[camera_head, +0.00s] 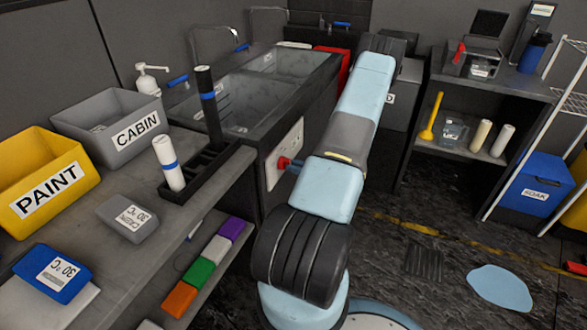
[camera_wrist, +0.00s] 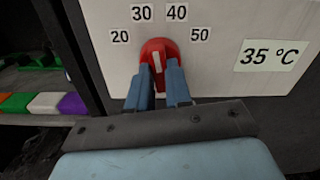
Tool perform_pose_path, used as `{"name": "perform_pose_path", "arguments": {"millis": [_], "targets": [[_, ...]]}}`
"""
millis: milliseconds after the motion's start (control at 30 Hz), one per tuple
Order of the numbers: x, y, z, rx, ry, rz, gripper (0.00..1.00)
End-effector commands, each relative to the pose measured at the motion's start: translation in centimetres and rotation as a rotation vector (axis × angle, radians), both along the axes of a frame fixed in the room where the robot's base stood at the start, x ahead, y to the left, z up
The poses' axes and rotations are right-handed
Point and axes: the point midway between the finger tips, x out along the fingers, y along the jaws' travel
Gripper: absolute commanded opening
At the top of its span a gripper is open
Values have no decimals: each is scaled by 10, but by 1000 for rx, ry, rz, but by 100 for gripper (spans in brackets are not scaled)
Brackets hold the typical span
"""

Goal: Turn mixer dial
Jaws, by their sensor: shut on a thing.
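The red mixer dial (camera_wrist: 154,47) sits on a pale panel (camera_wrist: 105,64), with the labels 20, 30, 40 and 50 around it. Its white pointer aims nearly straight up, between 30 and 40. A "35 °C" label (camera_wrist: 268,55) is on the panel to the right. My gripper (camera_wrist: 158,68) is shut on the dial, one blue finger on each side of its lower part. In the head view the dial (camera_head: 283,162) shows at the left of my gripper (camera_head: 291,164), on the panel (camera_head: 286,146) at the sink's front; my arm hides part of it.
The sink (camera_head: 255,100) is above the panel. Left is a bench with a grey CABIN bin (camera_head: 92,118), a yellow PAINT bin (camera_head: 50,180) and a black rack (camera_head: 210,172). A lower shelf holds coloured blocks (camera_head: 198,271). A blue puddle-like patch (camera_head: 501,288) lies on the floor at right.

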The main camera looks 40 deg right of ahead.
Motion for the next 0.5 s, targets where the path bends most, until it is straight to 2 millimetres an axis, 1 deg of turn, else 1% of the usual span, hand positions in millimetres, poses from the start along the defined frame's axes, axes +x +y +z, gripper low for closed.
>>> {"name": "perform_pose_path", "arguments": {"millis": [233,500], "targets": [[-1,2,-1,-132,-55,2,0],[-1,3,-1,-167,-69,4,0]]}}
